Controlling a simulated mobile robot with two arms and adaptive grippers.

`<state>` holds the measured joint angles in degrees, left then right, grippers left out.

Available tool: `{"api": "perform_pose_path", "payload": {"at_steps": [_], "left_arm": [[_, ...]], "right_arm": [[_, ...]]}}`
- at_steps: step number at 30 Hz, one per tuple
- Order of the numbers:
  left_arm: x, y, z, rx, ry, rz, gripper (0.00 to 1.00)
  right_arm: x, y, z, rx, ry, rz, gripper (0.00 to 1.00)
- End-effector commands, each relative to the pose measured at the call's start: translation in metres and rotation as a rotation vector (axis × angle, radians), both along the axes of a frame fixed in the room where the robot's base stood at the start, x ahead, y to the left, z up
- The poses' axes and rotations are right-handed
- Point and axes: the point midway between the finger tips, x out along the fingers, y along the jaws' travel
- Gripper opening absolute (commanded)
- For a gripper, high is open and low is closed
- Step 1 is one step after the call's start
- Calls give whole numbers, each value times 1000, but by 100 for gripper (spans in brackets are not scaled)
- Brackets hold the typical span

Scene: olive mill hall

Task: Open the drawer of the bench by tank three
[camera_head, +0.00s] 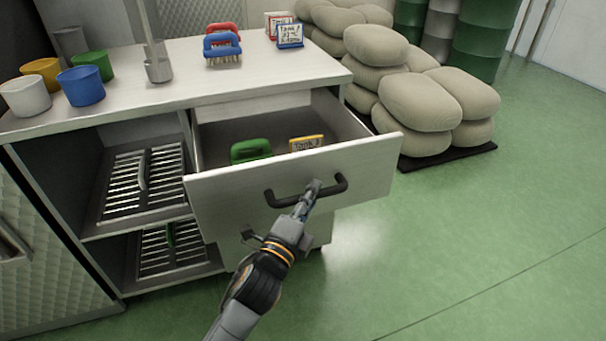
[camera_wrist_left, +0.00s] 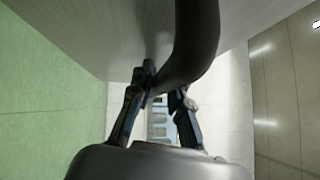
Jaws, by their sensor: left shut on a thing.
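The bench (camera_head: 150,92) is white-topped and stands at the left in the head view. Its drawer (camera_head: 225,207) is pulled well out, so its inside shows. A dark bar handle (camera_head: 277,203) runs across the drawer front. My left gripper (camera_head: 312,190) is shut on this handle near its right part. In the left wrist view the fingers (camera_wrist_left: 158,95) stand on either side of the dark curved handle (camera_wrist_left: 192,45). A green-handled brush (camera_head: 250,150) and a yellow-edged tag reading "Tank 3" (camera_head: 306,144) are in the drawer. My right gripper is in neither view.
Cups, including a blue one (camera_head: 82,86), a metal dipper (camera_head: 158,68), brushes (camera_head: 222,48) and tags (camera_head: 289,35) stand on the bench top. Racks (camera_head: 142,183) fill the open shelves. Stacked sacks (camera_head: 428,105) stand behind right. The green floor (camera_head: 470,250) at right is clear.

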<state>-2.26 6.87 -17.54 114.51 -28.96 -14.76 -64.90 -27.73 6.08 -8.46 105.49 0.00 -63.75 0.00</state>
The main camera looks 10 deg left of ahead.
Motion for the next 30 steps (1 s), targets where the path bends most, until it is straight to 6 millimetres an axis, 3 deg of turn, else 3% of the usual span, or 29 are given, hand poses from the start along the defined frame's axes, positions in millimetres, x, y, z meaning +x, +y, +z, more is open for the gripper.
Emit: {"api": "perform_pose_path", "payload": {"at_steps": [9, 23, 24, 26, 30], "left_arm": [[-28, -19, -1, -1, 2, -1, 0], [-31, -21, -1, 0, 2, -1, 0], [-31, -21, -1, 0, 2, -1, 25], [-31, -21, -1, 0, 2, -1, 38], [-30, -21, -1, 0, 1, -1, 41]], "right_arm": [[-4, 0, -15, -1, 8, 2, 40], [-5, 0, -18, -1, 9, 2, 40], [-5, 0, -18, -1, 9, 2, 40], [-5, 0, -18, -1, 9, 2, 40], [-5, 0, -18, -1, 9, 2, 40]]}}
